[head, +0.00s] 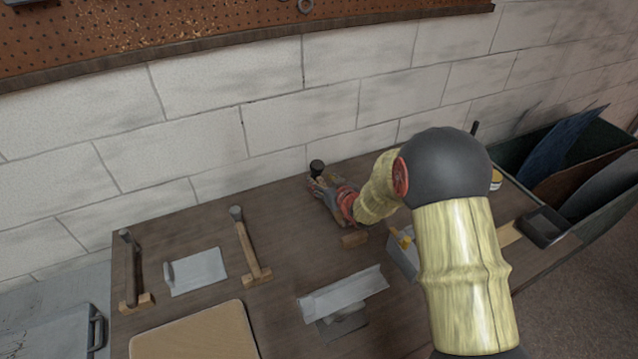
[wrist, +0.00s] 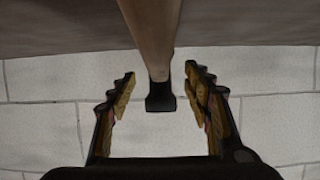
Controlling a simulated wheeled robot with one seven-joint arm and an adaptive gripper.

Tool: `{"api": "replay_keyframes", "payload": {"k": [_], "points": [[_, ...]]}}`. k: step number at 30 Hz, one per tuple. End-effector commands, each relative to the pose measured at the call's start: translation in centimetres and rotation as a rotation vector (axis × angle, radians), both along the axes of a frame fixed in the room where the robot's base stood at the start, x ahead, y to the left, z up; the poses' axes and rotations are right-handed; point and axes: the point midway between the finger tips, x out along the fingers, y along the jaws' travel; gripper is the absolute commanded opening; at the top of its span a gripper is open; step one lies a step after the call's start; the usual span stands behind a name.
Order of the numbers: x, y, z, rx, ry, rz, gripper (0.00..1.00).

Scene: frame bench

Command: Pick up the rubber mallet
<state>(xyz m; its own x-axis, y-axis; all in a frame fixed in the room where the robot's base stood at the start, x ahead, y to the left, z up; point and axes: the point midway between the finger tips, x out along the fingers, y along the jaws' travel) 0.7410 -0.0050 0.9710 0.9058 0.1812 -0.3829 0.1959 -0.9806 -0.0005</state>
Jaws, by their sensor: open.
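The mallet has a wooden handle (wrist: 151,35) and a small black head (wrist: 160,97) in the wrist view. The handle runs down from the top of that view, and the head lies between my two fingers with gaps on both sides. In the head view the black head (head: 316,166) shows at the back of the bench, just beyond my gripper (head: 326,190). My gripper is open around the mallet and not closed on it. My gripper and arm hide most of the handle in the head view.
A trowel (head: 197,272), a tan board (head: 195,335) and a grey metal float (head: 343,293) lie on the bench (head: 285,250). A block wall stands close behind. A bin of sheets stands at right.

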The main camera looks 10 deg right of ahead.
Motion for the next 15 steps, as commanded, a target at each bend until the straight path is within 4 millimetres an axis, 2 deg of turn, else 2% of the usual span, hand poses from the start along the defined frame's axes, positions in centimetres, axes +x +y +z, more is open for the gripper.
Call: {"api": "replay_keyframes", "payload": {"k": [5, 12, 15], "points": [[1.45, 0.29, -0.67, 0.0, 0.0, 0.0, 0.5], [1.56, 0.28, -0.59, 0.0, 0.0, -0.001, 0.5], [1.54, 0.29, -0.6, 0.0, 0.0, -0.001, 0.45]]}}
